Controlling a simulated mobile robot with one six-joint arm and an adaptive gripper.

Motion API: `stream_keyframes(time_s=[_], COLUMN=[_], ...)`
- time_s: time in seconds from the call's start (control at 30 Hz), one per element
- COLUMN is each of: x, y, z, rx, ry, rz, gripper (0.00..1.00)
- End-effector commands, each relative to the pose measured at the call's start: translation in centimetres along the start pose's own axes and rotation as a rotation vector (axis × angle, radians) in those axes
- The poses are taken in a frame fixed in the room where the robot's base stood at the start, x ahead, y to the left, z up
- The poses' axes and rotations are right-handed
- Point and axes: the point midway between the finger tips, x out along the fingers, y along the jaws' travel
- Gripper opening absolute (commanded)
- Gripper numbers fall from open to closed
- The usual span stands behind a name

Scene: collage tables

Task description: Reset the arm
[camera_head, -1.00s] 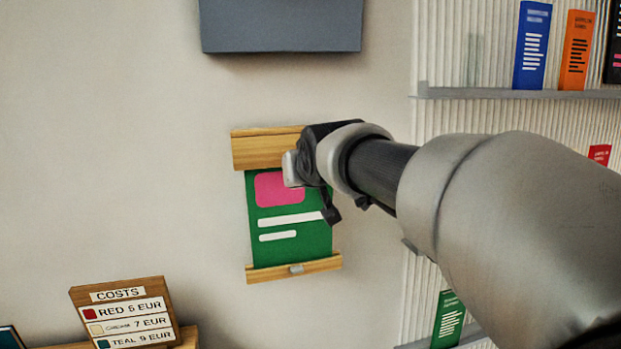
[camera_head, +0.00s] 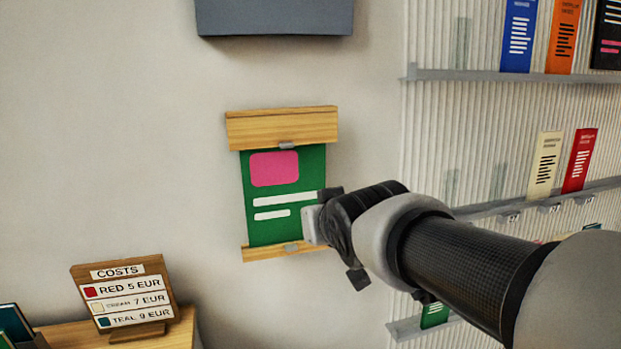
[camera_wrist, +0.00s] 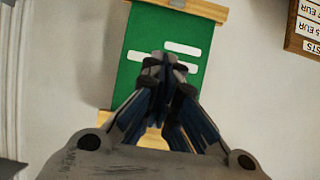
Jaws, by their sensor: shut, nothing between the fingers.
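My arm reaches in from the right in the head view, and my gripper (camera_head: 312,225) is in front of the lower right part of a green poster (camera_head: 272,228). The poster has a pink block and white bars and hangs between two wooden bars on the wall. In the wrist view my gripper (camera_wrist: 163,62) points at the green poster (camera_wrist: 140,50), with its fingers together and nothing between them. I cannot tell whether the fingertips touch the poster.
A costs sign (camera_head: 122,292) stands on a wooden table (camera_head: 180,330) at the lower left. A grey box (camera_head: 275,17) is on the wall above. Shelves (camera_head: 500,75) with coloured leaflets line the right side. The wall at left is bare.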

Motion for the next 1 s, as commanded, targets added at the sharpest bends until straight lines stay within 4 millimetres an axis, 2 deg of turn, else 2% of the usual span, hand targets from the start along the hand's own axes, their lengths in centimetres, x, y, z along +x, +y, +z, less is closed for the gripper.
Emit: stream_keyframes(time_s=[0.1,0.23,0.3,0.4,0.5,0.63,1.0], x=[-4.2,-9.5,-12.2,-15.4,-17.6,-19.0,-19.1], y=[3.3,6.0,6.6,6.7,6.5,6.1,6.1], z=[4.8,12.3,16.2,21.1,24.6,26.7,26.9], rx=[0.034,0.085,0.112,0.148,0.174,0.191,0.192], ry=[-0.115,-0.287,-0.374,-0.481,-0.558,-0.607,-0.611], rz=[0.066,0.128,0.147,0.161,0.164,0.162,0.162], gripper=[0.00,0.00,0.00,0.00,0.00,0.00,0.00])
